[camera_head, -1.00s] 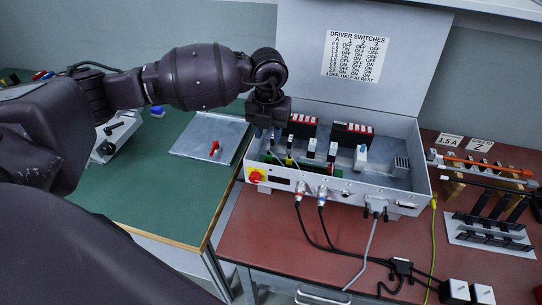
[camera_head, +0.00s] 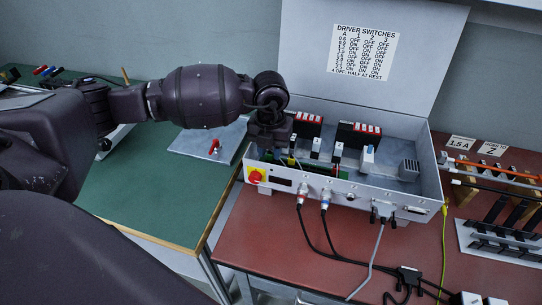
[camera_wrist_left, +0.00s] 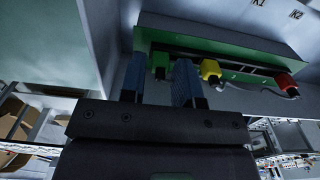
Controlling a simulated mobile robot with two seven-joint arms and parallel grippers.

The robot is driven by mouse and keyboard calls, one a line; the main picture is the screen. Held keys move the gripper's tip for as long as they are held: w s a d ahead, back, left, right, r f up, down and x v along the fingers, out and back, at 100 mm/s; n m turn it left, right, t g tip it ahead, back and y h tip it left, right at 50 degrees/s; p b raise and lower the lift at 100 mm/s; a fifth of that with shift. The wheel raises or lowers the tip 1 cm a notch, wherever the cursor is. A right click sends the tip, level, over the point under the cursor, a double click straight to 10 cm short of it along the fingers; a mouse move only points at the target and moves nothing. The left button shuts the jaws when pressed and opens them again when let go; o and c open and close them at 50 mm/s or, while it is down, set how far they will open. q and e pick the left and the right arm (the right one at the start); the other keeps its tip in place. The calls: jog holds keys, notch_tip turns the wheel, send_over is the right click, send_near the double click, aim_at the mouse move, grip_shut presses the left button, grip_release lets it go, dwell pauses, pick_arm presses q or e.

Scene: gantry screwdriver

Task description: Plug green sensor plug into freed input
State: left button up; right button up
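My left gripper (camera_head: 268,150) reaches down into the left end of the open grey control box (camera_head: 400,195). In the left wrist view its two blue fingers (camera_wrist_left: 160,78) stand on either side of the green plug (camera_wrist_left: 160,62), at the edge of the green board (camera_wrist_left: 235,52). I cannot tell whether the fingers touch the plug, or how deep it sits. A yellow plug (camera_wrist_left: 210,69) and a red plug (camera_wrist_left: 287,81) are to its right along the board. In the head view the gripper hides the green plug. My right gripper is not in view.
The box's raised lid (camera_head: 375,50) stands behind. Driver modules (camera_head: 358,137) with red switches are right of the gripper. A grey plate (camera_head: 190,140) lies on the green table (camera_head: 165,190).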

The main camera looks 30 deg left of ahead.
aim_at(270, 153)
pick_arm(q)
grip_shut()
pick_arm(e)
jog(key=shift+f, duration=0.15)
pick_arm(q)
jog(key=shift+r, duration=0.15)
jog(key=shift+r+p, duration=0.5)
jog(key=shift+r, duration=0.15)
jog(key=shift+r+p, duration=0.65)
jog(key=shift+r, duration=0.55)
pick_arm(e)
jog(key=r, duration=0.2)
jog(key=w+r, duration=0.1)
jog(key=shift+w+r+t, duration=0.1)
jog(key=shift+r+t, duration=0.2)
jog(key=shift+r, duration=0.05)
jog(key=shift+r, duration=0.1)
